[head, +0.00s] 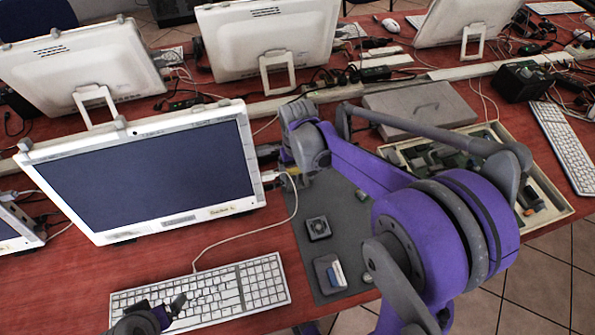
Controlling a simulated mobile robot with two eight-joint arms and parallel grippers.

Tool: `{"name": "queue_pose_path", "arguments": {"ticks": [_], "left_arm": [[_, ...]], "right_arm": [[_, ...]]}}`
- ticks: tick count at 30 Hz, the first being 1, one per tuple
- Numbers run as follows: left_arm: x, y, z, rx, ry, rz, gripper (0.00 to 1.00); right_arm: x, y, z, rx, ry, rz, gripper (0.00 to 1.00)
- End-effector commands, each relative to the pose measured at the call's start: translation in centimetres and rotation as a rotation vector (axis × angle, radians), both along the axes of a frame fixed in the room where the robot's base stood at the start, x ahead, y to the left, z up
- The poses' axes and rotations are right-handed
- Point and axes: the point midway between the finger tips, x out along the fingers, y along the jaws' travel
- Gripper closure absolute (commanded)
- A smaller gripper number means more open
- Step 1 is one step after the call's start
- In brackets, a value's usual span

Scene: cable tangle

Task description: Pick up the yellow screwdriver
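I cannot clearly make out the yellow screwdriver. A small yellowish spot (285,183) shows beside my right gripper, too small to identify. My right arm reaches over the dark grey mat (283,237) from the right. My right gripper (303,178) is at the mat's far left, mostly hidden below its wrist, and its fingers are not clear. My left gripper (160,312) is at the bottom left, over the front of the white keyboard (235,287). Its opening is hard to read.
A small square fan (318,228) and a small tray with a blue-and-white item (330,273) lie on the mat. A shallow parts box (550,208) is at right, behind my arm. A monitor (145,172) stands left. A grey flat case (420,107) lies behind.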

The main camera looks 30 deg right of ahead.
Motion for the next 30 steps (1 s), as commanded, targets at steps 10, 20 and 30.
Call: {"name": "queue_pose_path", "arguments": {"ticks": [10,20,30], "left_arm": [[0.0,0.0,0.0,0.000,0.000,0.000,0.00],[0.0,0.0,0.1,0.000,0.000,0.000,0.00],[0.1,0.0,0.9,0.000,-0.003,0.000,0.00]], "right_arm": [[0.0,0.0,0.0,0.000,0.000,0.000,0.79],[0.0,0.0,0.5,0.000,0.000,0.000,0.79],[0.0,0.0,5.4,0.000,0.000,0.000,0.79]]}}
